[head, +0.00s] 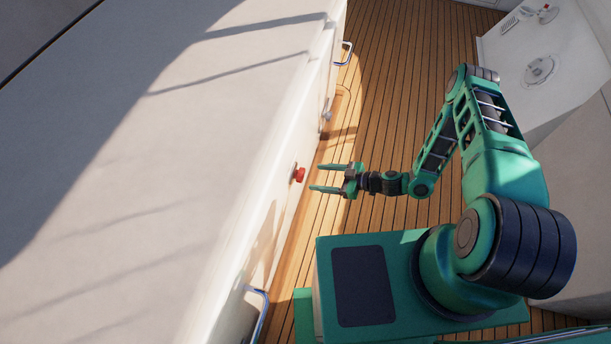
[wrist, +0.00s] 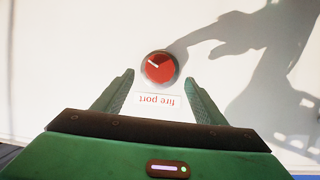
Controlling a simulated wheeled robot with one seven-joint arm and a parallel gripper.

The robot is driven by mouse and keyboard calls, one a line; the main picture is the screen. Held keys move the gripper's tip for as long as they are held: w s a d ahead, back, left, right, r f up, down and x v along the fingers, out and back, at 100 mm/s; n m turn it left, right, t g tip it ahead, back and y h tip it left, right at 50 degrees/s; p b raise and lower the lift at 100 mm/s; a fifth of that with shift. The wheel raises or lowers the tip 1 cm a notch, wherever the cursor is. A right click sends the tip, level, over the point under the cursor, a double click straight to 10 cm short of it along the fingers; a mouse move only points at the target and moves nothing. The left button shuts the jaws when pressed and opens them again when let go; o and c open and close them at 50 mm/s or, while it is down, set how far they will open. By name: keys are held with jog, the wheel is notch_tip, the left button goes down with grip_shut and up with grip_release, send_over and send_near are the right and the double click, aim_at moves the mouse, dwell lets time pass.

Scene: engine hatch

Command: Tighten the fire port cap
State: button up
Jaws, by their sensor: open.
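The fire port cap is a red round knob (head: 299,174) on the white side panel in the head view. In the wrist view the cap (wrist: 159,67) is a red disc in a dark ring, with a white line running toward its upper left. An upside-down "fire port" label (wrist: 158,101) sits just below it. My gripper (head: 316,177) is open, its two green fingers pointing at the panel. In the wrist view my gripper (wrist: 160,82) has one finger on each side, below and apart from the cap. Nothing is between the fingers.
The white panel (head: 265,225) forms a wall at left, with a metal handle (head: 345,54) at its far end and another (head: 258,312) near. A small silver knob (head: 327,116) sits beyond the cap. Wooden deck (head: 395,80) is clear beside the arm. A white counter (head: 510,75) stands right.

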aim_at(303, 175)
jog(key=x, duration=0.6)
jog(key=shift+w+a+f, duration=0.15)
jog(key=shift+a, duration=0.15)
jog(key=shift+c, duration=0.6)
jog(key=c, duration=0.9)
